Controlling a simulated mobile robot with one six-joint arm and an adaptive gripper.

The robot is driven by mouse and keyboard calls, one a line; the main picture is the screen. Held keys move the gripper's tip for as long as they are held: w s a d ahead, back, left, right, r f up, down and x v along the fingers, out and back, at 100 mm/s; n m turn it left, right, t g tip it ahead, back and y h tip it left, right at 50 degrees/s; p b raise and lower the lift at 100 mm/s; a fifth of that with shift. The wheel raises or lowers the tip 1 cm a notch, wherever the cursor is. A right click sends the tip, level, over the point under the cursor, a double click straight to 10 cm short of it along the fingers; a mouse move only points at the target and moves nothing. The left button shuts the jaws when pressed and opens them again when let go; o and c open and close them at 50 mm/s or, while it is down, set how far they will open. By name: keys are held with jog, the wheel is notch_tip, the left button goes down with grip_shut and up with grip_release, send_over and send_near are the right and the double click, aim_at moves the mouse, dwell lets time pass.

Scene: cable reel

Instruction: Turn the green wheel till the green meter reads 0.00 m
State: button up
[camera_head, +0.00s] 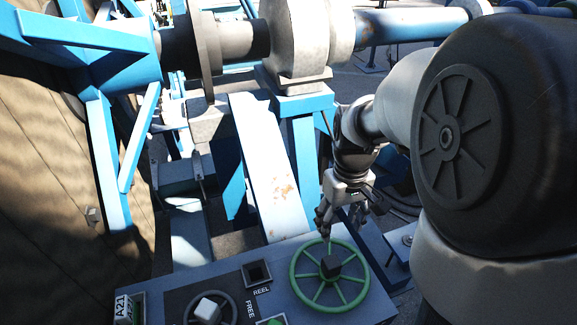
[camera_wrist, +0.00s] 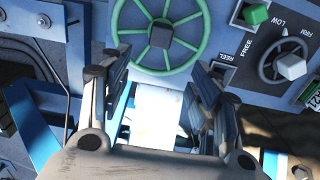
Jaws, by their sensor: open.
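The green wheel (camera_head: 330,286) is a spoked ring with a dark hub block, lying on the console's top in the head view. It also shows at the top of the wrist view (camera_wrist: 160,35), where its upper rim is cut off. My gripper (camera_head: 325,228) is above the wheel's far rim, fingers pointing down. In the wrist view my gripper (camera_wrist: 157,72) is open, with empty space between its fingers and the wheel beyond. I cannot tell whether a fingertip touches the rim. A small green-edged panel marked A21 (camera_head: 126,307) sits at the console's left. No meter reading is legible.
A smaller dark wheel with a pale block (camera_head: 208,310) and a green block (camera_head: 275,322) share the console. A dark square socket (camera_head: 257,272) lies left of the green wheel. Blue frames and a large reel (camera_head: 60,180) stand behind and left.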

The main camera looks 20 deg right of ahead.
aim_at(332, 261)
jog(key=f+b, duration=0.1)
jog(key=f, duration=0.7)
jog(key=f+b, duration=0.1)
jog(key=f, duration=0.8)
jog(key=shift+s, duration=0.2)
jog(key=shift+c, duration=0.3)
grip_shut()
